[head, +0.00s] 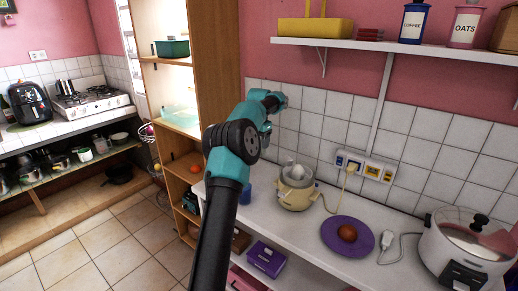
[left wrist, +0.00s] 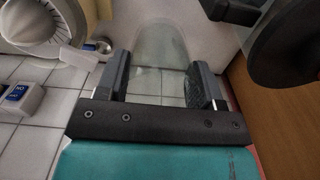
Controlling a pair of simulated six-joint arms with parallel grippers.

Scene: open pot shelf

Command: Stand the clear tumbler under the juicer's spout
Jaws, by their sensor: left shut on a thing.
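The clear tumbler (left wrist: 165,45) is see-through and faint in the left wrist view, between the two fingers of my left gripper (left wrist: 160,65). The gripper is shut on it. In the head view my left arm (head: 230,150) hides the fingers and tumbler. The cream juicer (head: 295,187) stands on the white counter, just right of my arm. In the left wrist view part of the juicer (left wrist: 35,22) shows at the upper left, apart from the tumbler. My right gripper is not in view.
A purple plate (head: 333,244) with a round brown item, a white cooker (head: 465,248) and a grey plug lie to the right on the counter. A yellow plug sits in the wall socket (head: 348,164). A wooden shelf unit (head: 222,60) stands at the left.

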